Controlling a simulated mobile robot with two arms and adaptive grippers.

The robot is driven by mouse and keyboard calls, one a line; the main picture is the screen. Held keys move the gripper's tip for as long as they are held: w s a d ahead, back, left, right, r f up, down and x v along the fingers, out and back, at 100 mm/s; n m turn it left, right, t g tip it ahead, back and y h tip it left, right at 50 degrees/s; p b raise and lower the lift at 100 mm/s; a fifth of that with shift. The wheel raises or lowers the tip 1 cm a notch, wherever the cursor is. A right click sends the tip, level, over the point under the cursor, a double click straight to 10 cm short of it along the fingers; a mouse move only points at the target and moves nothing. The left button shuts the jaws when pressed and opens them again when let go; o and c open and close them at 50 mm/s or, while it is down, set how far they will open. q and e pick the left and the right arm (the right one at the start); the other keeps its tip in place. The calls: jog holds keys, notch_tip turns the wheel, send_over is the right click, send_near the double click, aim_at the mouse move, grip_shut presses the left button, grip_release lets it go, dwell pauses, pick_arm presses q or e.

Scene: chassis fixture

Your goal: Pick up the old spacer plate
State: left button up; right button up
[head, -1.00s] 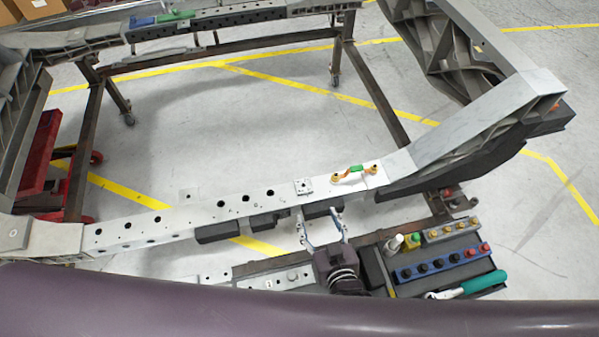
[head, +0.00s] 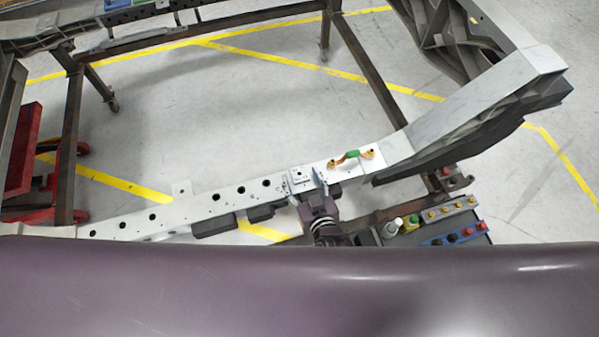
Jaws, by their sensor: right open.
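The old spacer plate (head: 298,174) is a small light square plate with a dark hole, lying flat on the pale perforated chassis rail (head: 230,204). My right gripper (head: 305,181) is at the plate, open, with one finger by the plate's left side and the other by its right side. Whether the fingers touch the plate cannot be told. My left gripper is not in view.
Right of the plate, an orange cable piece with a green middle (head: 351,156) lies on the rail. A tool tray with a blue socket holder (head: 455,238) is at lower right, partly hidden by my purple body part. A red stand (head: 25,145) is at left.

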jog(key=shift+w+a+f, duration=0.15)
jog(key=shift+w+f, duration=0.1)
jog(key=shift+w, duration=0.35)
jog(key=c, duration=1.4)
jog(key=shift+r, duration=0.1)
jog(key=shift+c, duration=0.5)
